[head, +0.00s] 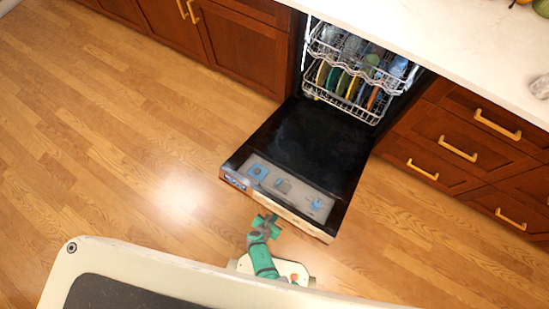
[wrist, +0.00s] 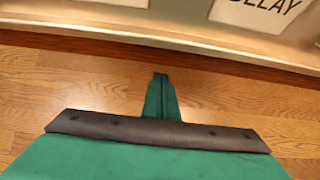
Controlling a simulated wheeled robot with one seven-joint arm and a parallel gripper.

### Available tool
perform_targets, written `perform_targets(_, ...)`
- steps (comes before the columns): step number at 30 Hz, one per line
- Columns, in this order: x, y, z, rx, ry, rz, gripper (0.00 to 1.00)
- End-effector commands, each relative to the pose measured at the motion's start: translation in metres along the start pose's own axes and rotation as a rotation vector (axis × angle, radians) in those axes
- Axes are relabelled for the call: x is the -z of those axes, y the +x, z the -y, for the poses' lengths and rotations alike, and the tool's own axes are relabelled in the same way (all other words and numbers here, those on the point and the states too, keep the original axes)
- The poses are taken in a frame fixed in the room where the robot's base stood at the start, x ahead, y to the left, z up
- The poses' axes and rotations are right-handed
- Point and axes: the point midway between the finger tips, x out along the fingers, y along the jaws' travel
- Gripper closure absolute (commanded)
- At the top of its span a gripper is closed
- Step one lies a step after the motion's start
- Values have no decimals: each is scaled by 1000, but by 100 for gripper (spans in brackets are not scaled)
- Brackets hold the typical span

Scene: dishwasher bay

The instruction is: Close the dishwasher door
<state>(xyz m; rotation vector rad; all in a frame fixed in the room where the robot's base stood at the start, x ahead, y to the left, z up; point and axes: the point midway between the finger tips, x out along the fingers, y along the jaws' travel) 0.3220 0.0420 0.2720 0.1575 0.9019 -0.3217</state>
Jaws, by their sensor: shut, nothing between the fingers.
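The dishwasher door (head: 312,147) hangs open in the head view, folded down and reaching out over the floor toward me. Its inner face is black, with a grey panel of blue markings near its outer edge. My green gripper (head: 264,221) is just outside that outer edge, left of its middle. In the wrist view my gripper (wrist: 160,76) has its fingers together and empty, pointing at the door's edge (wrist: 120,35), where part of the word "DELAY" shows. I cannot tell whether the fingertips touch the door.
Two dish racks (head: 352,75) with colourful plates sit inside the dishwasher, within the cavity. Brown drawers (head: 470,140) with yellow handles stand to the right, and cabinets (head: 240,45) to the left. A white counter (head: 450,35) runs above. The wooden floor (head: 130,150) at left is clear.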

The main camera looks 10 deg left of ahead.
Motion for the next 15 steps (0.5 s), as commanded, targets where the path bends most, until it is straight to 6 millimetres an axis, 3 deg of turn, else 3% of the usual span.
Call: perform_targets(15,-28,-10,1,1,3,0,100)
